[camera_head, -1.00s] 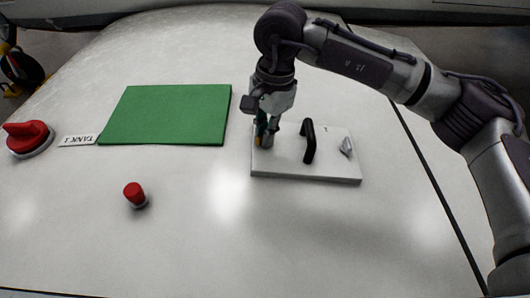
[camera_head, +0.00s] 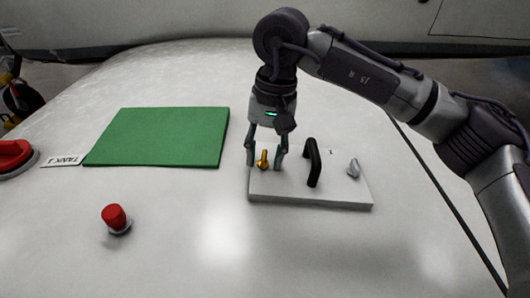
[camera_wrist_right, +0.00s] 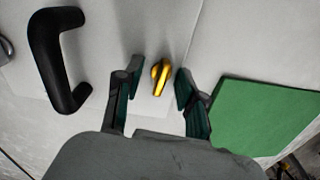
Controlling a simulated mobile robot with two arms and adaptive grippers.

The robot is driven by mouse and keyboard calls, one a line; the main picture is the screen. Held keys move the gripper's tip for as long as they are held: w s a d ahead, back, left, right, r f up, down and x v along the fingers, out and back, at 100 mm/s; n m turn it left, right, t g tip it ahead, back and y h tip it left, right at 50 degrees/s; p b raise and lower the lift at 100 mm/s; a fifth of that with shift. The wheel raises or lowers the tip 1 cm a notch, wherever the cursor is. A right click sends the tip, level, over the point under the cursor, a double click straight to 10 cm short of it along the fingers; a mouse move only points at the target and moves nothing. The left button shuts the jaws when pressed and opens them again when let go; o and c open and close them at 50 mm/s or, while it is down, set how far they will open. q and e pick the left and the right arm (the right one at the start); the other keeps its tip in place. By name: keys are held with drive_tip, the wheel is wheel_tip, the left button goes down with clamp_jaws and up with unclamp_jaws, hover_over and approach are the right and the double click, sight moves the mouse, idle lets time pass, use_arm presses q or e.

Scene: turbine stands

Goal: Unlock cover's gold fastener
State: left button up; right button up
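The white cover (camera_head: 310,196) lies on the pale curved surface, with a black handle (camera_head: 313,162) in its middle. The gold fastener (camera_head: 263,160) stands at the cover's left end, and a silver fastener (camera_head: 353,168) at its right end. My right gripper (camera_head: 265,168) points down over the gold fastener, its fingers apart on either side of it. In the right wrist view the gold fastener (camera_wrist_right: 160,77) shows between the open fingertips (camera_wrist_right: 157,82), with a gap to each finger. The black handle (camera_wrist_right: 58,60) is to the left there. My left gripper is not in view.
A green mat (camera_head: 160,137) lies left of the cover, beside a label reading TANK 1 (camera_head: 63,160). A red-topped knob (camera_head: 115,218) stands at the front left and a larger red knob (camera_head: 14,157) at the left edge. The surface in front of the cover is clear.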

sight(264, 155)
drive_tip(key=shift+o, duration=0.8)
drive_tip(key=shift+r, duration=0.1)
drive_tip(key=shift+w+d+r+p, duration=0.15)
drive_tip(key=shift+r+p, duration=0.8)
drive_tip(key=shift+r, duration=0.55)
drive_tip(key=shift+w+d+r+p, duration=0.1)
drive_tip(key=shift+r+p, duration=0.4)
drive_tip(key=shift+r, duration=0.4)
